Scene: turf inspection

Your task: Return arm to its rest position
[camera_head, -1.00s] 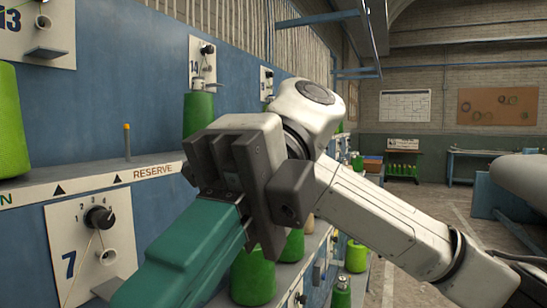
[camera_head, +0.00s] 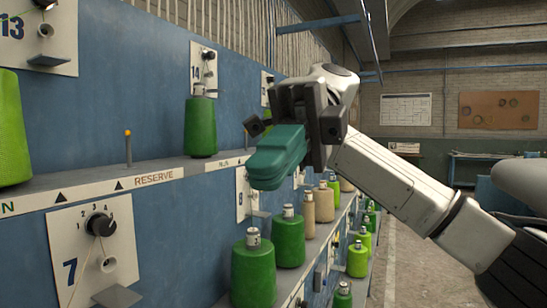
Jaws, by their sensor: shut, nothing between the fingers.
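My arm (camera_head: 395,185) reaches in from the right edge of the head view, white with dark joints. At its end, my gripper (camera_head: 268,172) shows as a teal part with dark blocks behind it. It is shut and holds nothing that I can see. It hangs in the air in front of the blue rack wall, above the green cones (camera_head: 253,270) on the lower shelf. It appears clear of the cones.
The blue rack (camera_head: 90,110) fills the left side. Its upper shelf (camera_head: 90,194) carries green cones (camera_head: 201,127) and a small peg (camera_head: 128,147). A dial plate marked 7 (camera_head: 92,255) sits lower left. The aisle floor (camera_head: 400,265) is clear at right.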

